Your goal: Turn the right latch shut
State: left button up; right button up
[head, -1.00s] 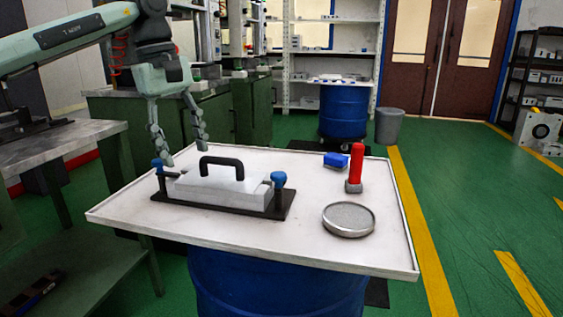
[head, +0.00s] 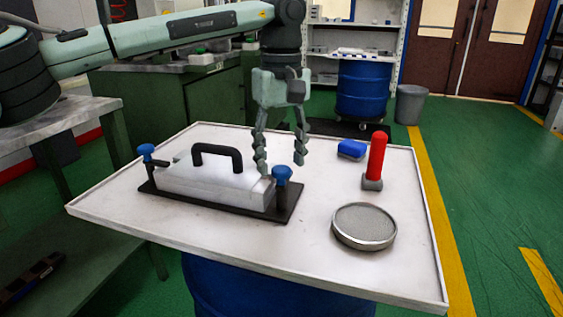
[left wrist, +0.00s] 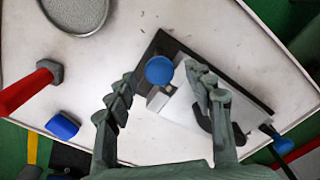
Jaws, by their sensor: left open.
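The mould (head: 215,185) is a white block with a black arched handle (head: 217,150) on a black base plate (head: 285,212). The right latch (head: 282,174) has a blue knob and stands at the mould's right end; in the left wrist view its knob (left wrist: 159,70) lies between and beyond my fingertips. The left latch (head: 146,150), also blue-knobbed, is at the other end. My left gripper (head: 281,166) is open and points down, just behind the right latch in the head view. It also shows in the left wrist view (left wrist: 160,88), holding nothing. My right gripper is not in view.
A red-handled tool (head: 376,160) stands upright on the white tabletop (head: 250,245), near a blue block (head: 352,149) and a round grey dish (head: 364,225). The tabletop has a raised rim. Its front part is clear.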

pick_arm(q)
jog(key=shift+f, duration=0.7)
jog(key=c, duration=1.2)
jog(key=shift+o, duration=0.2)
